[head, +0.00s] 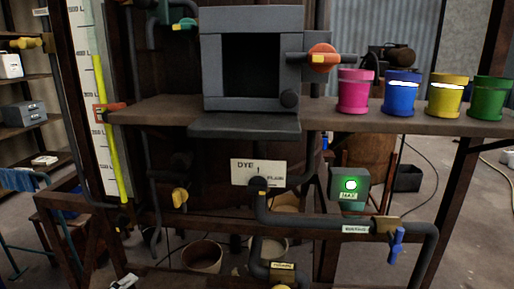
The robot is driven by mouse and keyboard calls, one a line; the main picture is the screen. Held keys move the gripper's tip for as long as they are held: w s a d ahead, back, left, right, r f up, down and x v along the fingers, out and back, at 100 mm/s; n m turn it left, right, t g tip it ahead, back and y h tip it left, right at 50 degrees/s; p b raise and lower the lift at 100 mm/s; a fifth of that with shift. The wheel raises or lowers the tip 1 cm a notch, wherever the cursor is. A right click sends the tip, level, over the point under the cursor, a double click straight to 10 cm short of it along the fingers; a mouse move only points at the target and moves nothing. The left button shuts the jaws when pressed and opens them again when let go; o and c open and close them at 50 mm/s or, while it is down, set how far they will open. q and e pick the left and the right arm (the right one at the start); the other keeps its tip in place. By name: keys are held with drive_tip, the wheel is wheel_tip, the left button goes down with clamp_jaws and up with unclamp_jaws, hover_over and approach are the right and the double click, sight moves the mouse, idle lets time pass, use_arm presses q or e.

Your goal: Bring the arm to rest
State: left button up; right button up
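Neither of my grippers nor my arms can be made out in the head view. A small pale object (124,282) is cut by the bottom edge at the left, and I cannot tell what it is. Ahead is a brown shelf (160,111) with a grey box (210,60) that has a dark open front. A pink pot (355,95), a blue pot (401,98), a yellow pot (447,100) and a green pot (490,103) stand in a row on its right part.
Below the shelf run grey pipes (320,222) with a blue valve handle (396,245). A green-lit box (350,185) and a sign (256,173) reading "DYE 1" are there too. An orange valve handle (323,57) is beside the grey box. A rack (22,130) stands at left.

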use_arm(q)
drive_tip(key=s+d+f+m+g, duration=0.4)
drive_tip(key=s+d+f+m, duration=0.25)
drive_tip(key=d+f, duration=0.25)
drive_tip(key=s+d+f+m+g+y, duration=0.1)
drive_tip(key=s+d+f+m+g, duration=0.1)
drive_tip(key=s, duration=0.5)
drive_tip(key=s+d+f+m+g+y, duration=0.1)
drive_tip(key=s+d+f+m+g, duration=0.15)
drive_tip(key=s, duration=0.35)
drive_tip(key=s+d+f+m+g+y, duration=0.1)
drive_tip(key=s+m+g, duration=0.1)
drive_tip(key=s, duration=0.5)
wheel_tip(320, 180, down, 30)
drive_tip(key=s+g+b, duration=0.2)
drive_tip(key=b, duration=0.1)
drive_tip(key=s+a+f+m+b, duration=0.1)
drive_tip(key=s+a+f+b, duration=0.1)
drive_tip(key=s+f, duration=1.4)
wheel_tip(320, 180, down, 2)
drive_tip(key=shift+s+a+g+y, duration=0.35)
drive_tip(key=shift+s+a+y, duration=0.05)
drive_tip(key=shift+a, duration=0.2)
